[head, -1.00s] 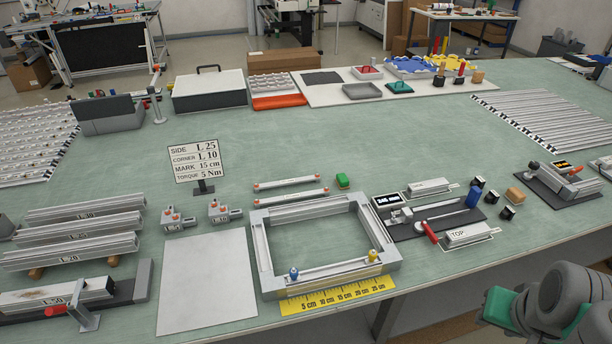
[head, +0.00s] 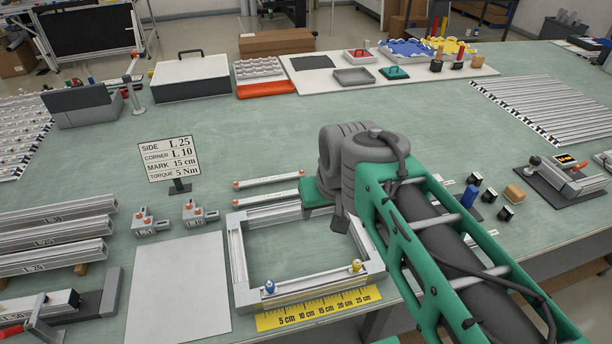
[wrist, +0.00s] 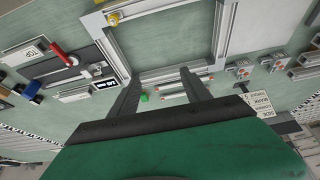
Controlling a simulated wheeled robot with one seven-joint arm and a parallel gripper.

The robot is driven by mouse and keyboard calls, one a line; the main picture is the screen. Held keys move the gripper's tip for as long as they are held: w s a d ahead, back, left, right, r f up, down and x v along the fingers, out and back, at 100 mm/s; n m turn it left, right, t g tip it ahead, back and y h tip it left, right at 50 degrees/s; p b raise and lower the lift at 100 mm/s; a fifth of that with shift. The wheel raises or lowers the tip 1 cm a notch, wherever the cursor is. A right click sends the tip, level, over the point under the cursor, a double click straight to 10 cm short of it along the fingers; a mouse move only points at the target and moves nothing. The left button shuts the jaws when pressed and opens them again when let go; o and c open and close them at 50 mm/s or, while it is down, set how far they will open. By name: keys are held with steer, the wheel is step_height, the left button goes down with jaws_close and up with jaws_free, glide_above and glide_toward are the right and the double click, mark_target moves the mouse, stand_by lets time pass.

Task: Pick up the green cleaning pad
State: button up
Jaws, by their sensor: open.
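The green cleaning pad (wrist: 144,97) is a small bright green block on the bench. In the wrist view it lies between the lines of my two fingers, closer to the left one, beside the aluminium frame's edge. In the head view my arm hides it. My gripper (wrist: 160,72) is open and empty, with two dark fingers apart above the bench. The pad looks well below the fingers; I see no contact. In the head view my gripper's end is over the back right corner of the frame.
The square aluminium frame (head: 236,262) has a blue and a yellow knob on its front bar. Two thin bars (head: 270,180) lie behind it. A sign (head: 168,160) stands to the left. A dark green handled piece (head: 394,72) lies on the back board.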

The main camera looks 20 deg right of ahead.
steer(key=shift+o, duration=0.4)
steer(key=w+d+f+b, duration=0.1)
steer(key=w+d, duration=0.1)
steer(key=w, duration=0.4)
steer(key=w+d+f+b, duration=0.1)
steer(key=w+d, duration=0.1)
steer(key=w, duration=0.4)
steer(key=shift+w+f, duration=0.2)
steer(key=shift+f, duration=0.15)
steer(key=w+d+f, duration=0.3)
steer(key=w+f, duration=0.4)
steer(key=w+d+f, duration=0.4)
steer(key=w+f, duration=0.2)
steer(key=f, duration=0.1)
steer(key=w+d+f, duration=0.3)
steer(key=w+f, duration=0.4)
steer(key=shift+w+d+f, duration=0.15)
steer(key=shift+w+f, duration=0.05)
steer(key=shift+w, duration=0.15)
steer(key=shift+c, duration=0.4)
steer(key=shift+r, duration=0.1)
jaws_close()
